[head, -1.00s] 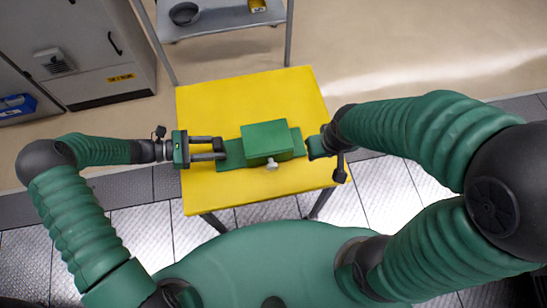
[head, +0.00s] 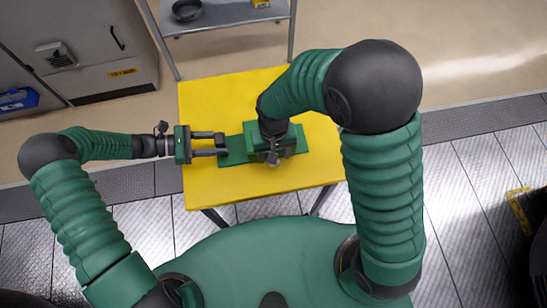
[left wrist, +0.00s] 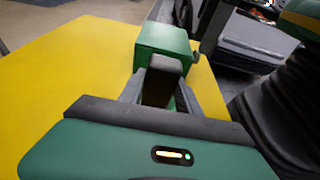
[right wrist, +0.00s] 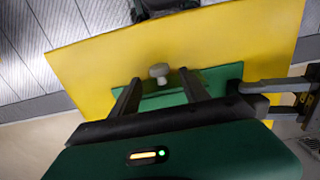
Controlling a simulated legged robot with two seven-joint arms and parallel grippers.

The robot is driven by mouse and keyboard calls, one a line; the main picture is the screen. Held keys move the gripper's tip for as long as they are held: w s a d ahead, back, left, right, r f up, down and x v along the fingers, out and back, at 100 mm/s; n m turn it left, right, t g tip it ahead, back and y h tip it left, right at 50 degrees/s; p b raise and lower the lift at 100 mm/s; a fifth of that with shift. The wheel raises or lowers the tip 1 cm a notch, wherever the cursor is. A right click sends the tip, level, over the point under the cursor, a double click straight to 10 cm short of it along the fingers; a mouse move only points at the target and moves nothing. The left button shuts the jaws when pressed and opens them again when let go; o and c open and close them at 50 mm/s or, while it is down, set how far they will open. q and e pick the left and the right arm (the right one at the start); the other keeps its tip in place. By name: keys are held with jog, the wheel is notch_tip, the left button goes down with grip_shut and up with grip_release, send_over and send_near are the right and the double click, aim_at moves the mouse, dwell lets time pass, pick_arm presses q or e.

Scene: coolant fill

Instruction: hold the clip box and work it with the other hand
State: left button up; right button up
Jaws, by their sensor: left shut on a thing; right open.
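The green clip box (head: 250,137) sits on a green base plate (head: 234,151) on the yellow table; it also shows in the left wrist view (left wrist: 162,38). A pale grey knob (right wrist: 160,71) sticks out on the box's near side. My left gripper (head: 222,145) is shut on the left end of the base plate. My right gripper (head: 271,155) is over the box, pointing down, and hides much of it in the head view. In the right wrist view its open fingers stand on either side of the knob, apart from it.
The yellow table (head: 215,95) is bare around the box. A grey shelf (head: 225,18) with a dark bowl (head: 186,10) stands behind it. Grey cabinets (head: 85,50) stand at the back left.

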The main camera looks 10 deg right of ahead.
notch_tip(320, 180, down, 4)
jog(key=shift+f, duration=0.1)
grip_shut()
dwell(0.4)
dwell(1.1)
